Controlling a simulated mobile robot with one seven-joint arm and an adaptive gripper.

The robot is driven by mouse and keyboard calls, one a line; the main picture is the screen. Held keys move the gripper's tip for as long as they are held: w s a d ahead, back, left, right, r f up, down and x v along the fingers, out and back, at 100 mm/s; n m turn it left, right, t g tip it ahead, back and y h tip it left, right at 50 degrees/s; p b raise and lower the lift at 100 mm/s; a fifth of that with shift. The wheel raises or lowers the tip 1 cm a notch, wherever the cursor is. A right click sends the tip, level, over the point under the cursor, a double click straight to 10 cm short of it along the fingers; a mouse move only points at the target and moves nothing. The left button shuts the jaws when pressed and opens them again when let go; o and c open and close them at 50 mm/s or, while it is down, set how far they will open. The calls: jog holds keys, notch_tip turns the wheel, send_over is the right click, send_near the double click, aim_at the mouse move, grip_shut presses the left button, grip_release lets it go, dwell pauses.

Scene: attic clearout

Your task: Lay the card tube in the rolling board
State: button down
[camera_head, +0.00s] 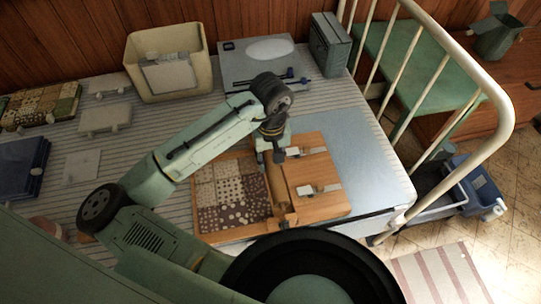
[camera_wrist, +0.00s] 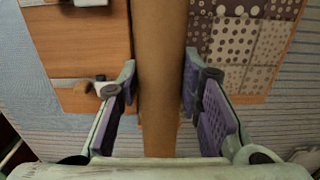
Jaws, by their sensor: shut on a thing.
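The card tube (camera_head: 279,188) is a plain brown cylinder lying lengthwise over the middle of the rolling board (camera_head: 322,207). The board is a wooden panel with spotted patchwork squares on its left part and white clips on bare wood at right. My gripper (camera_head: 278,156) points down over the tube's far part. In the wrist view the tube (camera_wrist: 160,60) runs between the purple-padded fingers, and my gripper (camera_wrist: 160,85) is shut on it. The board (camera_wrist: 100,45) shows below on both sides. I cannot tell whether the tube touches the board.
The board lies on a striped mattress, beside a pale blue flat area (camera_head: 365,150). A cream bin (camera_head: 140,85), a grey-blue box (camera_head: 330,48) and a flat grey board (camera_head: 235,75) stand behind. A cream bed rail (camera_head: 495,75) curves up at right.

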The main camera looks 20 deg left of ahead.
jog(key=shift+f+b, duration=2.25)
jog(key=shift+f, duration=1.3)
jog(key=c, duration=1.1)
grip_release()
jog(key=shift+o, duration=0.2)
notch_tip(320, 180, up, 12)
